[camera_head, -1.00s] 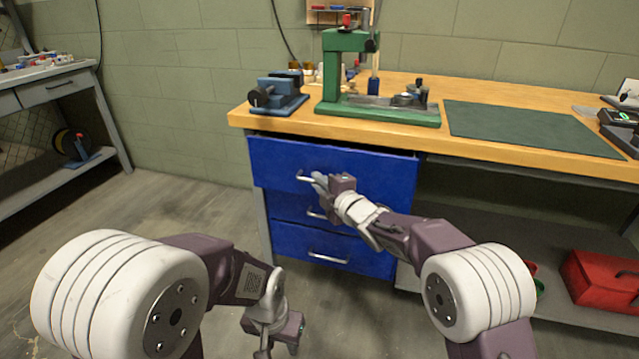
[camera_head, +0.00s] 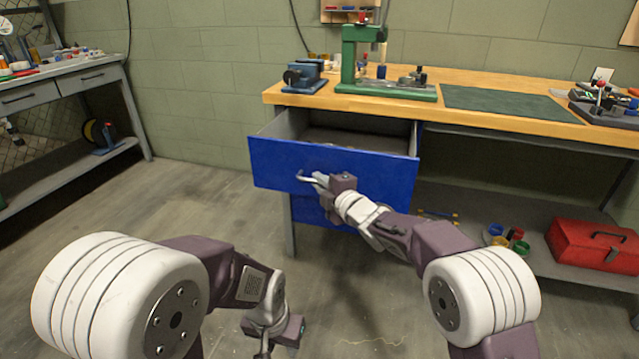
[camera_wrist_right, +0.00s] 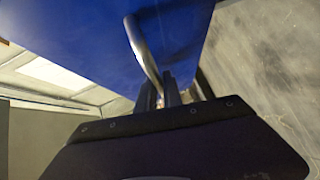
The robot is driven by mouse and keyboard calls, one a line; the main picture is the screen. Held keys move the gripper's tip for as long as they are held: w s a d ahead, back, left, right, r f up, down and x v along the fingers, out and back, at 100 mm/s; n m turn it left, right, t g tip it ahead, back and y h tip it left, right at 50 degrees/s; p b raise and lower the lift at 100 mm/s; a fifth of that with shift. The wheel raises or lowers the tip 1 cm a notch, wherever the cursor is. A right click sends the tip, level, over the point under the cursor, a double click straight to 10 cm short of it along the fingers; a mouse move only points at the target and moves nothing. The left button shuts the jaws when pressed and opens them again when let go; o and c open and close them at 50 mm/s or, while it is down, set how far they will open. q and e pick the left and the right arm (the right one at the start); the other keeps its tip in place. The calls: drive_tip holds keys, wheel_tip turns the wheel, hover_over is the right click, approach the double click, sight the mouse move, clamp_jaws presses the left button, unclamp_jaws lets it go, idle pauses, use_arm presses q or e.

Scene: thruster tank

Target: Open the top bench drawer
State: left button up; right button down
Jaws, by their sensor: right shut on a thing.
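The blue top drawer (camera_head: 345,172) of the bench is pulled well out, and its grey interior shows behind the front panel. My right gripper (camera_head: 322,180) is at the drawer's metal handle (camera_head: 305,178), shut on it. In the right wrist view the handle (camera_wrist_right: 142,50) runs down between the fingers (camera_wrist_right: 160,95), close to the blue drawer front (camera_wrist_right: 80,40). My left gripper (camera_head: 280,340) hangs low over the floor at the bottom of the head view, away from the drawer. Whether its fingers are open cannot be made out.
The wooden bench top (camera_head: 470,80) carries a blue vise (camera_head: 305,77), a green press (camera_head: 385,88) and a dark green mat (camera_head: 510,102). A red toolbox (camera_head: 595,248) stands on the lower shelf. The floor left of the drawer is clear.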

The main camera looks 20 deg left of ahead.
drive_tip(key=c, duration=1.5)
unclamp_jaws()
drive_tip(key=shift+d, duration=0.1)
drive_tip(key=p+v, duration=0.2)
drive_tip(key=v, duration=0.7)
